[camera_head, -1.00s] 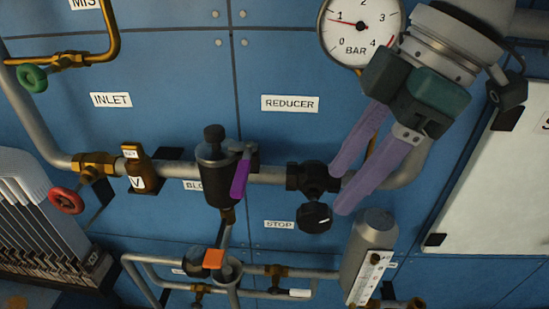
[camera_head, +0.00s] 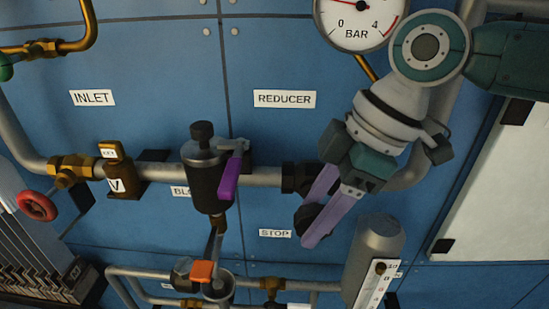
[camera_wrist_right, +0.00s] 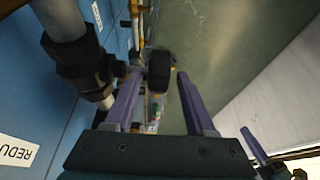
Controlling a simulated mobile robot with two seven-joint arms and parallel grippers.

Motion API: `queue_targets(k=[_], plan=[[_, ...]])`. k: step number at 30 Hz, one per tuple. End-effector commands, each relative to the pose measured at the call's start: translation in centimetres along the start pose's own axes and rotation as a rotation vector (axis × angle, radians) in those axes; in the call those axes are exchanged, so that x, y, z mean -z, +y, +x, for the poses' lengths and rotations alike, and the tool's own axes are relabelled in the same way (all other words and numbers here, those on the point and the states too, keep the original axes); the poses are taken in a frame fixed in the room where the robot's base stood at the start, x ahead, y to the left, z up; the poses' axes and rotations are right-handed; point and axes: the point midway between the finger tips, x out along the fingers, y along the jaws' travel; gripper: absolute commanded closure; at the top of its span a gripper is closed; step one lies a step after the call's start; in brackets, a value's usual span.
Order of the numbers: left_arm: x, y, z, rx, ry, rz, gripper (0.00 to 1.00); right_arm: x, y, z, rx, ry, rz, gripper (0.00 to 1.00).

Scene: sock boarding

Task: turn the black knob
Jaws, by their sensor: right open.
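The black knob (camera_head: 306,216) sticks out below the black valve body (camera_head: 296,177) on the grey pipe, under the REDUCER label. In the head view the purple fingers of my right gripper (camera_head: 307,223) partly hide it. In the right wrist view the black knob (camera_wrist_right: 159,69) lies in the gap between the open fingertips (camera_wrist_right: 157,82). Both fingers look apart from it, but contact is hard to judge.
A dark filter (camera_head: 206,180) with a black top cap and purple lever (camera_head: 231,176) stands left of the knob. A grey cylinder (camera_head: 375,250) is close at lower right. A pressure gauge (camera_head: 358,20) hangs above. A STOP label (camera_head: 275,233) is beside the knob.

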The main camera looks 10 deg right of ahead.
Motion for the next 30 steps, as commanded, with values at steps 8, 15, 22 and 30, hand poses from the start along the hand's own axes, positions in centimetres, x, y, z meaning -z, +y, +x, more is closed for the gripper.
queue_targets(k=[8, 15, 22, 30], plan=[[0.04, 0.18, 0.00, -0.005, 0.001, -0.007, 1.00, 0.00, -0.01, 0.09, 0.000, 0.000, 0.000, 0.49], [0.06, 0.25, 0.00, -0.007, 0.001, -0.009, 1.00, 0.00, -0.02, 0.07, 0.000, 0.000, 0.000, 0.77], [0.06, 0.24, 0.00, -0.007, 0.001, -0.009, 1.00, 0.01, -0.02, 0.06, 0.000, 0.000, 0.000, 1.00], [0.03, 0.12, 0.01, -0.003, 0.001, -0.004, 1.00, 0.02, -0.02, 0.05, 0.001, 0.000, 0.000, 1.00]])
